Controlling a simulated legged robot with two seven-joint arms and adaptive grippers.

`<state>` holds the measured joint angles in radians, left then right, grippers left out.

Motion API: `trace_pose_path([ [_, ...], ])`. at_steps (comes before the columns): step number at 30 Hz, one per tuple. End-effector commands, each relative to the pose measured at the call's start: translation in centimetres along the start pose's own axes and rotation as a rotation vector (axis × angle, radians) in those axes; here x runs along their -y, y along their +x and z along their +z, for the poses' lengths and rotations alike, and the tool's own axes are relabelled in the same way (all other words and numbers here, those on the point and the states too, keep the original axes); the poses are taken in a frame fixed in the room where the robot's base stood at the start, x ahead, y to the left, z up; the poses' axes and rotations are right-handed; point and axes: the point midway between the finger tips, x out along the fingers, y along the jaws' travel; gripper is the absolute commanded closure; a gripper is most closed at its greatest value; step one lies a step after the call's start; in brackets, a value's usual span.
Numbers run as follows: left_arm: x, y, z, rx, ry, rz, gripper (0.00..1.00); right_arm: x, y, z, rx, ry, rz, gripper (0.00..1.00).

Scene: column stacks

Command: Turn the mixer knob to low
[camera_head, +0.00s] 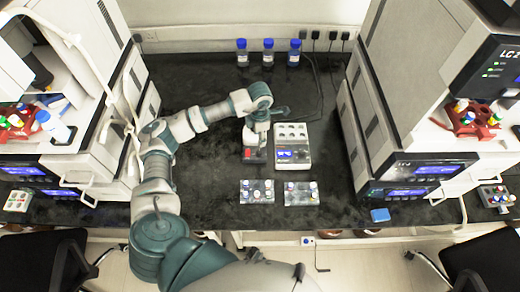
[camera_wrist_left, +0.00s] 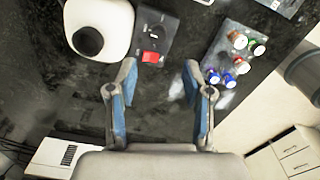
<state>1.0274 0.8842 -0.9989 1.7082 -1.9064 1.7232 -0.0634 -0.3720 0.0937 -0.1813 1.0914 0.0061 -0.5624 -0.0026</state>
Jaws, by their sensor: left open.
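The mixer (camera_head: 254,156) stands on the black bench near the middle in the head view, partly hidden under my left gripper. The left wrist view shows its white body with a black cup (camera_wrist_left: 88,40). Its dark front panel (camera_wrist_left: 165,22) carries a red switch (camera_wrist_left: 151,57) and a small control with white markings, likely the knob; its setting is too small to read. My left gripper (camera_head: 251,136) is open and empty. In the left wrist view its fingers (camera_wrist_left: 160,76) are spread just below the panel, apart from the switch. My right gripper is not in view.
A white block instrument (camera_head: 292,150) stands close right of the mixer. Two vial racks lie in front, left (camera_head: 257,198) and right (camera_head: 302,199). Blue-capped bottles (camera_head: 268,55) stand at the back. Tall instruments flank both sides. Bench left of the mixer is mostly clear.

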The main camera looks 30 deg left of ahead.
Motion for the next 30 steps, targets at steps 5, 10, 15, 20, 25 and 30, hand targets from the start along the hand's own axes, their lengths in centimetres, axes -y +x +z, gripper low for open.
trace_pose_path([
  [5, -0.1, 4.6, -0.2, -0.003, -0.002, -0.004, 0.49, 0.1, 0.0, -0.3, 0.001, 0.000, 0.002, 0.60],
  [10, -0.1, 7.8, -0.2, 0.000, 0.000, -0.003, 0.49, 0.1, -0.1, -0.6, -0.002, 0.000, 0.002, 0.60],
  [15, -0.1, 9.8, -0.1, 0.001, -0.001, -0.002, 0.49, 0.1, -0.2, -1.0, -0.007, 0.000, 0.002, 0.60],
  [20, 0.0, 10.4, 0.0, 0.001, 0.000, 0.000, 0.49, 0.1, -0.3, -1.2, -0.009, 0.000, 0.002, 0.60],
  [25, 0.0, 10.4, 0.0, 0.001, 0.000, 0.001, 0.49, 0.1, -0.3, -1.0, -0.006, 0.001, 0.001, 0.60],
  [30, -0.1, 10.4, -0.1, 0.002, 0.000, -0.001, 0.79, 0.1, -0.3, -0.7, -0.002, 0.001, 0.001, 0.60],
])
